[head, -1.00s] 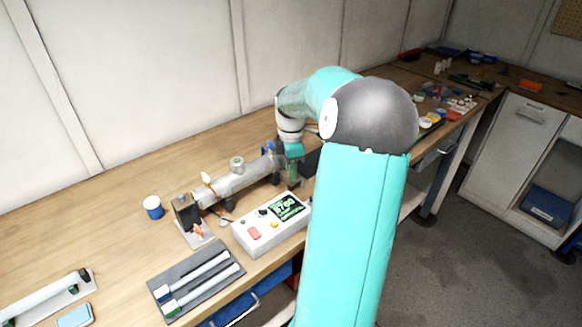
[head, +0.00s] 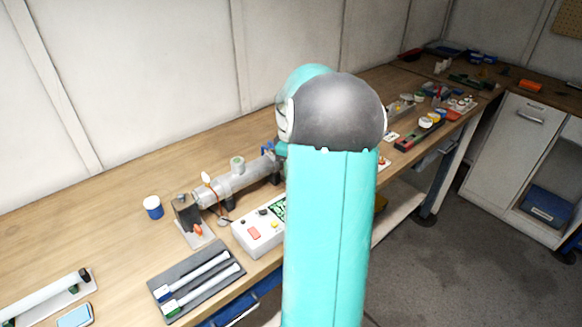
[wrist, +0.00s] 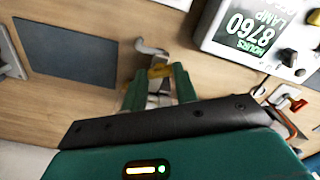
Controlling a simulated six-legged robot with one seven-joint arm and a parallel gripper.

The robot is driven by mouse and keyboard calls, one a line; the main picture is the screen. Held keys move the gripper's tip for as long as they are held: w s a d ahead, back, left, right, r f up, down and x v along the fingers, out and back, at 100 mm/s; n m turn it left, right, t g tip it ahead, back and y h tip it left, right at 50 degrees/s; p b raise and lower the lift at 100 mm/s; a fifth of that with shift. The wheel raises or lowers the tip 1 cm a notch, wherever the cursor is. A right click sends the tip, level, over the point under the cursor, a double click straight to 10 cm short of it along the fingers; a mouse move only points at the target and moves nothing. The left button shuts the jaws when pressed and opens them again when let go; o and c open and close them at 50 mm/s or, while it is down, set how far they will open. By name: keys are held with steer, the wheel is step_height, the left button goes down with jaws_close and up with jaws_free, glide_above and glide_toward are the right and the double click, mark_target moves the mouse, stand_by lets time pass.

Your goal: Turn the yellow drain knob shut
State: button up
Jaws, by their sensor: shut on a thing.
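In the wrist view my gripper (wrist: 159,84) has its two green fingers closed around the yellow drain knob (wrist: 160,71). Only a small part of the knob shows between the fingertips. A bent grey metal piece (wrist: 150,48) sticks out just beyond it. In the head view the grey reactor tube (head: 232,183) lies on the bench, and my arm hides the gripper and the knob.
The white control box (head: 255,236) with a lamp-hours display (wrist: 253,30) stands close by. A dark flat pad (wrist: 65,48) lies on the bench. A tray with two tubes (head: 190,290) and a blue-white jar (head: 153,208) stand to the left. Clutter lines the far bench.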

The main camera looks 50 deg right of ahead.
steer(key=m, duration=0.5)
steer(key=shift+m, duration=0.4)
stand_by(0.3)
steer(key=o, duration=0.7)
steer(key=shift+r, duration=0.1)
step_height(320, 180, up, 14)
steer(key=shift+f, duration=0.2)
